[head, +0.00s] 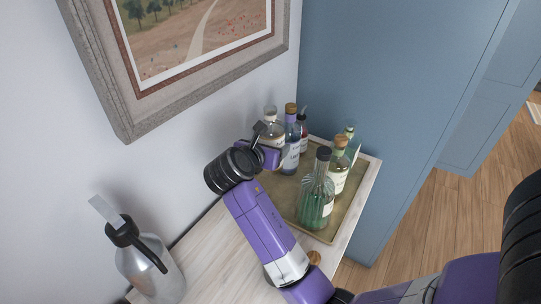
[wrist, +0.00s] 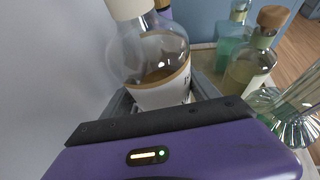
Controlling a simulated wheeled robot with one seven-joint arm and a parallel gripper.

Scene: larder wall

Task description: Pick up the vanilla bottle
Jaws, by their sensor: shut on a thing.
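The bottle that I take for the vanilla bottle (wrist: 152,62) is clear and rounded, with a pale stopper, a little brown liquid and a cream label; its name is not readable. It also shows at the back left of the tray in the head view (head: 271,126), partly hidden by my gripper. My gripper (head: 267,150) is shut on this bottle, with the jaws around its lower body. The bottle looks upright in the head view. Its base is hidden, so I cannot tell whether it touches the tray.
A picture frame (head: 125,110) hangs above. A metal bottle (head: 145,265) stands front left.

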